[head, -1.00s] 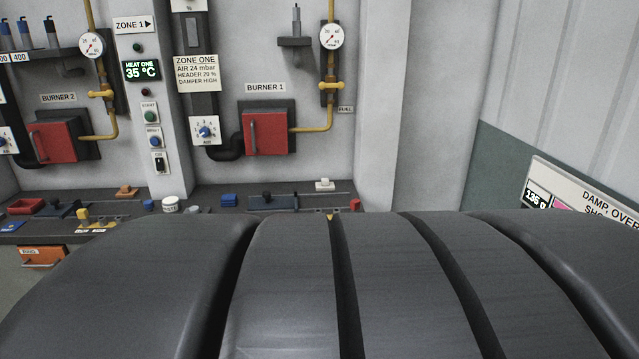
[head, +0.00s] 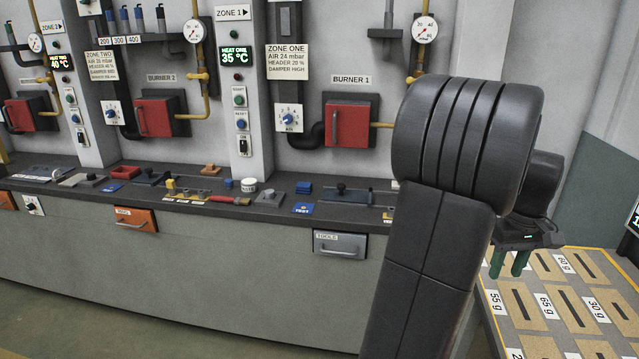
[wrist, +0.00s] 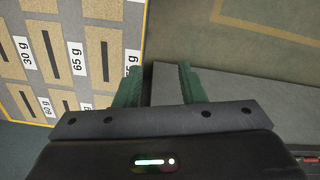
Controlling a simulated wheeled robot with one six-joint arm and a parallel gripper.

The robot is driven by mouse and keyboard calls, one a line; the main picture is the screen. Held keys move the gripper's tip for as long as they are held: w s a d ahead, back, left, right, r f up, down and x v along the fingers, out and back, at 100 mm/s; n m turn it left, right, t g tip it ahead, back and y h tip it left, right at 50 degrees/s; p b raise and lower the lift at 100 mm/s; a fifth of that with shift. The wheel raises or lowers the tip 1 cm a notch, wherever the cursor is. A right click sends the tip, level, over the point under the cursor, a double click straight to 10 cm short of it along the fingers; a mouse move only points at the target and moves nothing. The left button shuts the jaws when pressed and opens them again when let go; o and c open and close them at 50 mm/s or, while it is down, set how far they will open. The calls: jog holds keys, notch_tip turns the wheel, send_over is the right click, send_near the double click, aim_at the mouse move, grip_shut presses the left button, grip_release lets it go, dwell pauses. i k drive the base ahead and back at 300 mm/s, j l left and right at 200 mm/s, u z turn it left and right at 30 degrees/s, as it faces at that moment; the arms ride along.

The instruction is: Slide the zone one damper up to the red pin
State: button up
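On the bench below burner 1, a dark sliding plate with a black knob (head: 341,188) looks like the zone one damper, though no label on it is readable. The knob stands near the left part of its track. No red pin is clearly visible; my arm covers the right end of that track. The zone one card (head: 287,62) on the wall reads "DAMPER HIGH". My gripper (head: 509,264) is to the right of the bench, pointing down beside a panel of weight slots.
The slotted weight board (head: 545,300) lies at the lower right. On the bench are a blue block (head: 304,187), a blue tag (head: 303,208), a grey plate (head: 270,198) and a red-handled tool (head: 240,201). A drawer (head: 340,244) is below. The floor in front is clear.

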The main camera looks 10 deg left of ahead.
aim_at(341, 194)
jog(key=i+j+u, duration=0.1)
jog(key=i+u, duration=0.8)
jog(key=i+l, duration=0.2)
jog(key=i, duration=0.25)
jog(key=i+l+u, duration=0.15)
jog(key=i, duration=0.25)
jog(key=l, duration=0.1)
